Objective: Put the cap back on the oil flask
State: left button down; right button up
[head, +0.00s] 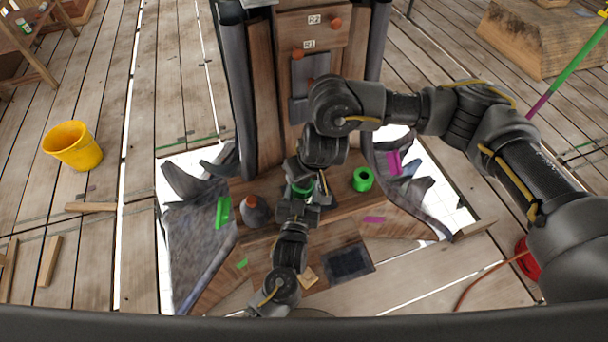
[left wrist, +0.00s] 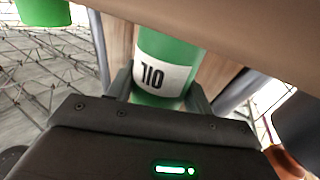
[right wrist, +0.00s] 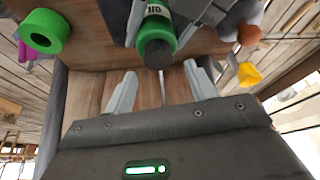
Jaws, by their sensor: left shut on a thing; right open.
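My left gripper (head: 300,208) is shut on the green oil flask (head: 301,189). In the left wrist view the flask (left wrist: 165,58) sits between the fingers (left wrist: 160,88), its white label upside down. In the right wrist view the flask (right wrist: 157,28) shows a dark round end facing my right gripper (right wrist: 160,88). I cannot tell whether that end is a cap or the bare neck. My right gripper is open, with nothing between its fingers, just short of that end. In the head view my right arm partly hides the flask. I cannot make out a separate loose cap.
A green ring (head: 363,179) stands on the wooden ledge, right of the flask. A grey jug (head: 256,214) with an orange top stands to its left. A dark panel (head: 348,262) lies in front. A yellow bucket (head: 73,146) stands far left.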

jog(key=shift+r, duration=1.15)
jog(key=shift+c, duration=0.5)
